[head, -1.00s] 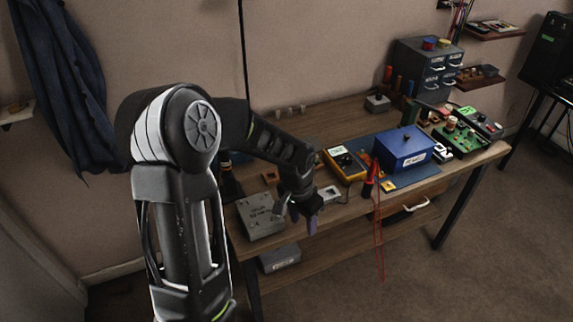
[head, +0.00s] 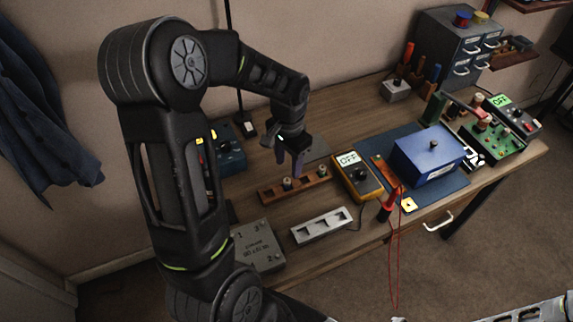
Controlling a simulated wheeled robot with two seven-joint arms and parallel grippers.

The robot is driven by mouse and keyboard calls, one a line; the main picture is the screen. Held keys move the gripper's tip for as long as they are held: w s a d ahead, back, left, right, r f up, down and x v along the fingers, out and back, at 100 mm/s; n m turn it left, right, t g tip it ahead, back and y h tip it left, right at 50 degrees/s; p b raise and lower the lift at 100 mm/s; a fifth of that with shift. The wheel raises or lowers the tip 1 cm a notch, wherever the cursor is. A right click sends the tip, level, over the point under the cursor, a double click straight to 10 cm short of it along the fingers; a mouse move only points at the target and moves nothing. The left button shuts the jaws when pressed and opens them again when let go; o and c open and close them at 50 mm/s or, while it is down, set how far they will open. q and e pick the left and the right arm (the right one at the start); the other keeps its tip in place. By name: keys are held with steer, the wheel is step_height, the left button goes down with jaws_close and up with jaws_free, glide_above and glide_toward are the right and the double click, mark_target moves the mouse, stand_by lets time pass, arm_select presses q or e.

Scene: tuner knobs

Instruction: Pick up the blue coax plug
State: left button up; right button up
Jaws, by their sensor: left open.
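My left gripper (head: 286,162) is open and points down over the brown wooden rack (head: 268,194), near its back edge. One of its fingers looks purple. Two small plugs stand upright in the rack: one near the middle (head: 287,184), just below the fingers, and one at the right end (head: 321,171). Both look greyish or tan at this size. I cannot make out a blue coax plug; it may be hidden behind the gripper or too small to tell. I see nothing held between the fingers. My right gripper does not show.
A grey slotted holder (head: 322,226) and a grey metal box (head: 258,247) lie in front of the rack. A yellow multimeter (head: 358,178) is close on the right, with a blue box (head: 428,155) beyond it. A dark blue device (head: 229,152) stands behind left.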

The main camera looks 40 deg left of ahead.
mark_target(287, 179)
arm_select(q)
steer(key=shift+w, duration=0.1)
steer(key=shift+d+r, duration=0.1)
steer(key=shift+f+b, duration=0.95)
steer(key=shift+f, duration=0.35)
steer(key=f+b, duration=0.2)
steer(key=f, duration=0.1)
steer(key=f+b, duration=0.2)
steer(key=shift+s+f, duration=0.2)
steer(key=shift+s, duration=0.05)
steer(key=shift+r, duration=0.1)
steer(key=shift+c, duration=0.5)
jaws_close()
